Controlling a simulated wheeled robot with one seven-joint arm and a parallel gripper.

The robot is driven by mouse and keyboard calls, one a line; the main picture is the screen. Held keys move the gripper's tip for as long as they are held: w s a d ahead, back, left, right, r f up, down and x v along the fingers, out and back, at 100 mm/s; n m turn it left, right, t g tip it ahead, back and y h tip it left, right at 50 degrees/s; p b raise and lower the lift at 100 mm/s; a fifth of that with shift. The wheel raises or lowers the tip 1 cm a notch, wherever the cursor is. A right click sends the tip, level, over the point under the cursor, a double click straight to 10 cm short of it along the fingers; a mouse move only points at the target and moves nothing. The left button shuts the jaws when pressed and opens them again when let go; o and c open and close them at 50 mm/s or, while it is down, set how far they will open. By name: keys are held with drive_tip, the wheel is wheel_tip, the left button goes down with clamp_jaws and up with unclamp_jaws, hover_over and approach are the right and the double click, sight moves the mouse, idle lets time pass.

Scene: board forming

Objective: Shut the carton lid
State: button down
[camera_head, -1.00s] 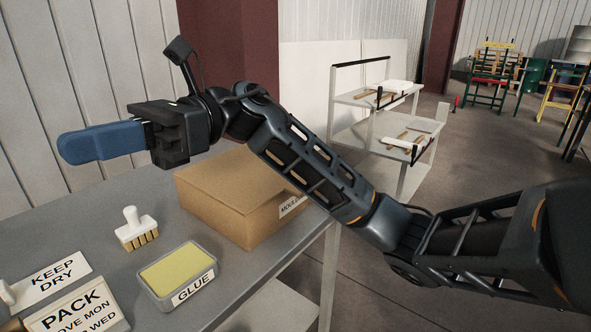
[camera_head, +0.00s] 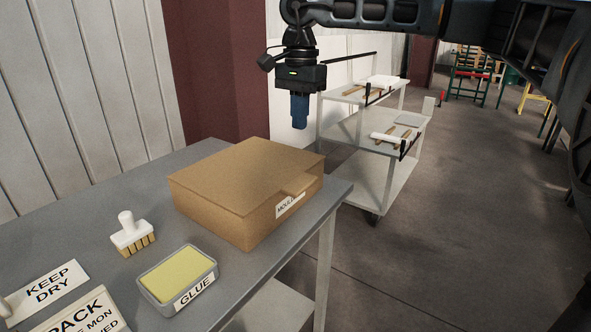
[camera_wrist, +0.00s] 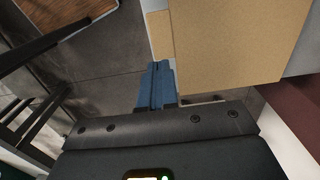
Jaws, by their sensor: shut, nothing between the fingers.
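The brown cardboard carton (camera_head: 215,216) stands on the grey table, with a label on its front side, partly covered. Its lid (camera_head: 245,175) lies over the top, looking nearly flat, with a small tab (camera_head: 297,188) sticking out over the label. I cannot tell whether the lid sits fully down. My gripper (camera_head: 300,124) points down, its blue fingers shut and empty, above and past the carton's far right corner, apart from it. In the wrist view the shut fingers (camera_wrist: 161,66) show beside the tan lid (camera_wrist: 235,40).
On the grey table (camera_head: 95,190), a white brush (camera_head: 130,233), a glue tray (camera_head: 178,278) and sign cards (camera_head: 45,288) lie left and in front of the carton. A tiered cart (camera_head: 372,158) stands behind at right. Open floor (camera_head: 465,210) lies right of the table.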

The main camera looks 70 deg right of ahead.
drive_tip(key=p, duration=0.3)
approach(303, 183)
wheel_tip(303, 183, down, 7)
drive_tip(key=shift+w+r, duration=0.1)
drive_tip(key=shift+b, duration=0.3)
